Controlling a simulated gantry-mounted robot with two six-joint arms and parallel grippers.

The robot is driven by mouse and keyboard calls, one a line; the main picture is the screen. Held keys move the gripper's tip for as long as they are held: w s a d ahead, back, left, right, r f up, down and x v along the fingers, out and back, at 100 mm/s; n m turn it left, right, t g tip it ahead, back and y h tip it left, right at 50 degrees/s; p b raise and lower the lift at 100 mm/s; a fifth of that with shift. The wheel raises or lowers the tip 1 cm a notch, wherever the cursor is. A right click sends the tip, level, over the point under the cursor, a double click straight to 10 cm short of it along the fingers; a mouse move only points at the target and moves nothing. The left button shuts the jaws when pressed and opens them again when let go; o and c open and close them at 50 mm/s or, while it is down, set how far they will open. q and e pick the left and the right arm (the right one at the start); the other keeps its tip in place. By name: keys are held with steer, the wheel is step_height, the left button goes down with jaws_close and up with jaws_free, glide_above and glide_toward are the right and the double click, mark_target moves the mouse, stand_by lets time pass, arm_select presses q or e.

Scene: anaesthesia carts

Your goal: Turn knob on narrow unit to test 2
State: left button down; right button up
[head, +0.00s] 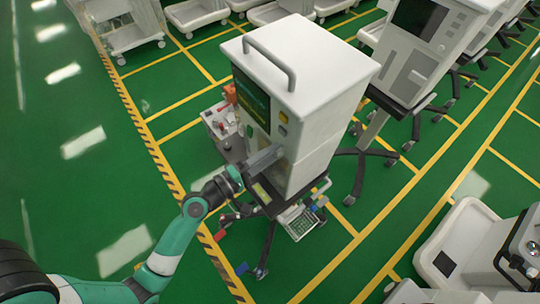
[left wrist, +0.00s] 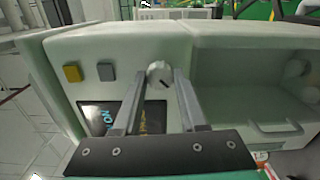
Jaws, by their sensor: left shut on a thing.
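The narrow unit (head: 320,115) is a tall white box with a top handle and a dark screen, standing on a wheeled base. My left gripper (head: 276,153) reaches its front face from the left. In the left wrist view the round pale knob (left wrist: 159,73) sits on the unit's front panel, with a dark mark on its face. My left gripper (left wrist: 160,78) has its two grey fingers on either side of the knob and is shut on it. The knob's setting labels cannot be read. My right gripper is not in view.
A yellow button (left wrist: 72,72) and a grey button (left wrist: 106,72) are beside the knob, with a dark screen (left wrist: 125,117) partly behind the fingers. Another cart (head: 415,50) stands close on the right. Green floor (head: 60,150) is open on the left.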

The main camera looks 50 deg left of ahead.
arm_select(q)
steer(key=shift+m+b, duration=0.45)
steer(key=shift+m, duration=0.65)
steer(key=shift+c, duration=2.2)
jaws_free()
steer(key=s+b, duration=0.3)
steer(key=s, duration=0.8)
steer(key=shift+s+a+b, duration=0.2)
steer(key=shift+s+b, duration=0.1)
steer(key=shift+s, duration=0.05)
